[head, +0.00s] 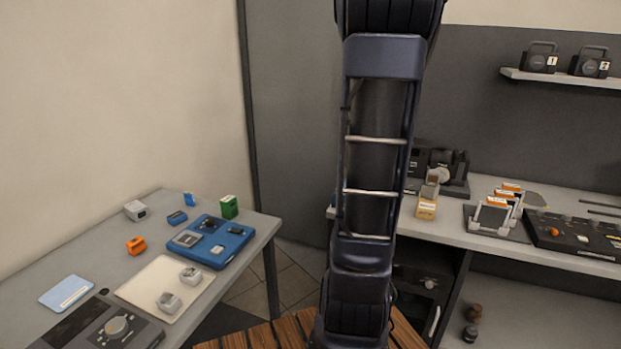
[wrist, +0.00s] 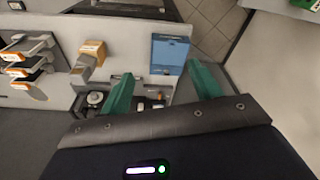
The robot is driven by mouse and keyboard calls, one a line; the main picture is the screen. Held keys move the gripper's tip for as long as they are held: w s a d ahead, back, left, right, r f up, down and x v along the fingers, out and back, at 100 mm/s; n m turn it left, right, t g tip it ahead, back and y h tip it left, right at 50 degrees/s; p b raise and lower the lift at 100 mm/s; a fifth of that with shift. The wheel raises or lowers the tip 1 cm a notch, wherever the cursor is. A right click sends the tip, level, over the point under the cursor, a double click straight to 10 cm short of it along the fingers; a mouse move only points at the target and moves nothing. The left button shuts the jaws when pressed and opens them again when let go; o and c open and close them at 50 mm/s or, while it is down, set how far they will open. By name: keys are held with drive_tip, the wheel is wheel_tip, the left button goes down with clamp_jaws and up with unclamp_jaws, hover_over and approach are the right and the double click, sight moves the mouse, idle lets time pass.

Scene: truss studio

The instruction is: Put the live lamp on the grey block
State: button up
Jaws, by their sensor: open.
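My gripper (wrist: 160,76) shows in the wrist view with two green fingers spread apart and nothing between them. In the head view my arm rises out of the top of the picture, so the gripper is hidden there. A small light grey block (head: 135,210) sits at the back left of the left table; I cannot tell if it is the task's grey block. Two small grey rounded pieces (head: 180,287) stand on a cream mat (head: 150,285). I cannot tell which thing is the live lamp; no lit lamp stands out.
The left table (head: 40,295) also holds a blue tray (head: 237,240), an orange piece (head: 136,246), a green block (head: 229,207) and a knobbed console (head: 112,328). A shelf (head: 560,79) hangs above.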

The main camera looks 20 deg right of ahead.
drive_tip(key=s+a+f+n+t, duration=0.1)
drive_tip(key=s+a, duration=0.4)
drive_tip(key=a, duration=0.3)
drive_tip(key=s+a+f+n+t, duration=0.1)
drive_tip(key=s+a+n, duration=0.1)
drive_tip(key=s+a, duration=0.4)
drive_tip(key=s+a+f+n+y, duration=0.1)
drive_tip(key=s+a, duration=0.4)
drive_tip(key=a, duration=0.7)
drive_tip(key=shift+s+a+f+n+t, duration=0.2)
drive_tip(key=shift+f+n+t, duration=0.2)
drive_tip(key=shift+f+n, duration=0.2)
